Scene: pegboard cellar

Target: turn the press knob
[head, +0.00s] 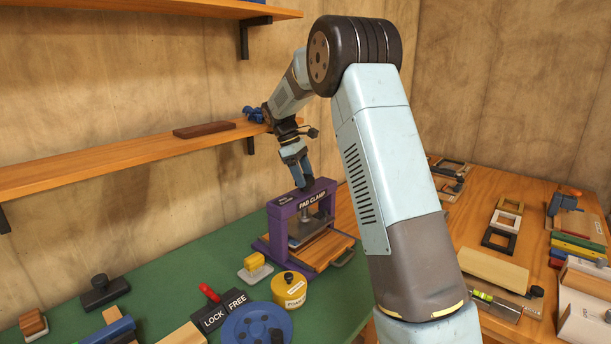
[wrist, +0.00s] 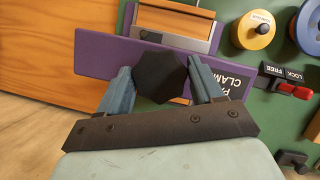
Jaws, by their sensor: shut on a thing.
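The purple press (head: 282,218), labelled PAD CLAMP, stands on the green mat, and its top bar (wrist: 105,57) crosses the wrist view. The press knob (wrist: 160,77) is black with several flat sides and sits on that bar. My gripper (head: 304,176) comes down on the knob from above, and in the wrist view its two blue fingers are on either side of the knob, shut on it. In the head view the knob is mostly hidden by the fingers. A wooden board (head: 330,247) lies in the press under its plate.
A yellow round pot (head: 289,291), a yellow-handled block (head: 254,268) and a LOCK/FREE block (head: 218,315) with a red lever stand near the press. A blue disc (head: 250,327) is in front. A wooden shelf (head: 110,158) runs along the wall behind my arm.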

